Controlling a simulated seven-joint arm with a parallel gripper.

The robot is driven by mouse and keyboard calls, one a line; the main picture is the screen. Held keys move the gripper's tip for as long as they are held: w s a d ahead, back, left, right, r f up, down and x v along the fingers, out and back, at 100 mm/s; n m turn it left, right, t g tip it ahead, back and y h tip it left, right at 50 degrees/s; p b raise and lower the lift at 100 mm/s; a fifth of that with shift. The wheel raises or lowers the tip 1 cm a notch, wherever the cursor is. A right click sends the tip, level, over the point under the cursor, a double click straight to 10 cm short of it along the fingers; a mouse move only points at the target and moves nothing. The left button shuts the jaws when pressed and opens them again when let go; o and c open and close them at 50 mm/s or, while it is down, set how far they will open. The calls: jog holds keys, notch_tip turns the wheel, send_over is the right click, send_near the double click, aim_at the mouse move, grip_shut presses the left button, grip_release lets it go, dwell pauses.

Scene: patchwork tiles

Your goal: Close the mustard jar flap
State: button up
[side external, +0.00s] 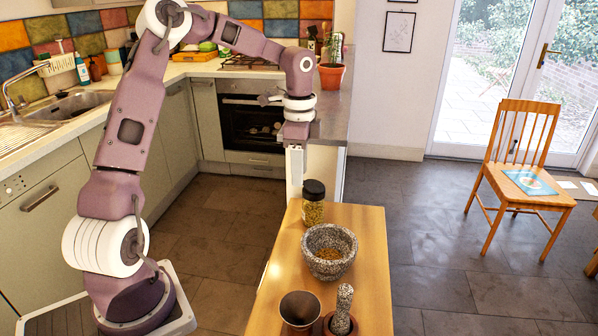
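The mustard jar (313,212) stands upright near the far left corner of the wooden table. It is clear, with yellow-green contents and a dark top (314,189). The top looks seated on the jar, but whether its flap is open or shut is too small to tell.
A speckled stone mortar (318,265) stands in front of the jar on the wooden table (372,270). A dark cup (300,309) and a pestle (343,308) in a holder stand at the near end. The table's right side is clear. A counter end (325,165) rises behind.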

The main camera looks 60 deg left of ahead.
jog(key=shift+f, duration=0.35)
grip_shut()
jog(key=shift+s+a+f, duration=0.2)
jog(key=shift+f, duration=0.25)
jog(key=shift+s+a+f, duration=0.15)
jog(key=shift+s+f, duration=0.05)
jog(key=shift+f, duration=0.25)
grip_release()
notch_tip(320, 180, up, 7)
